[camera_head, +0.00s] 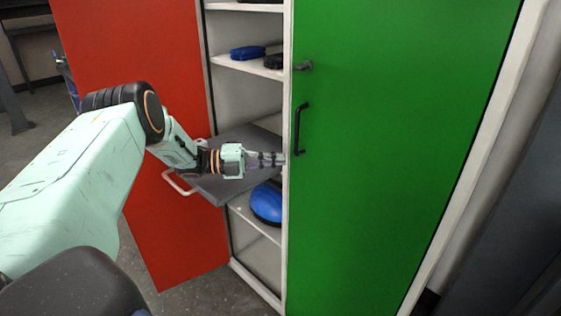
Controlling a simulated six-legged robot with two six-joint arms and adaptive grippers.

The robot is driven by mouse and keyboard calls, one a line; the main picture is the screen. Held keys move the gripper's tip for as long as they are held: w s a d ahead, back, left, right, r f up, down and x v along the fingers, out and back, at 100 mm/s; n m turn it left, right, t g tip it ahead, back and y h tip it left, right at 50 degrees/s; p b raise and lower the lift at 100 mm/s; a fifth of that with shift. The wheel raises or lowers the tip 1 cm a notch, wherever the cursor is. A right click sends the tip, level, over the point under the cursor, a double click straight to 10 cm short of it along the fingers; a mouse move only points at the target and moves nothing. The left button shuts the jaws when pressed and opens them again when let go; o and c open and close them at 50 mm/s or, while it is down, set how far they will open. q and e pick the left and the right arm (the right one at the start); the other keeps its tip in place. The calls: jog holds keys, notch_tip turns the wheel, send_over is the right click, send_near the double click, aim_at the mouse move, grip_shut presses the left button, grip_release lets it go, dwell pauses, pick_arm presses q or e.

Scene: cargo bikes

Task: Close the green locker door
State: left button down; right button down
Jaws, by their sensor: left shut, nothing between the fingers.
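The green locker door (400,150) fills the right half of the locker. It covers its compartment, and its left edge lies along the white upright (288,40). I cannot tell whether it is fully flush. A black vertical handle (299,129) and a small knob (303,66) are near that edge. My left gripper (278,159) is shut and empty, reaching in from the left, with its fingertips at the green door's left edge, just left of the handle. Whether they touch the door is unclear. My right gripper is out of view.
The red door (140,60) stands open at the left. Between the doors, white shelves hold a blue case (247,53), a black item (273,62) and a blue helmet-like object (267,203). A dark grey tray (215,187) juts out behind my gripper.

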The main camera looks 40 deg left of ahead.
pick_arm(q)
jog(key=shift+w+d, duration=0.1)
jog(key=shift+w, duration=0.4)
jog(key=shift+w+d+r, duration=0.15)
jog(key=shift+d+r, duration=0.15)
jog(key=shift+f, duration=0.1)
jog(key=shift+a, duration=0.1)
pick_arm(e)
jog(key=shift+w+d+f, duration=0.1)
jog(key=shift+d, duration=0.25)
pick_arm(q)
jog(key=shift+a+f, duration=0.1)
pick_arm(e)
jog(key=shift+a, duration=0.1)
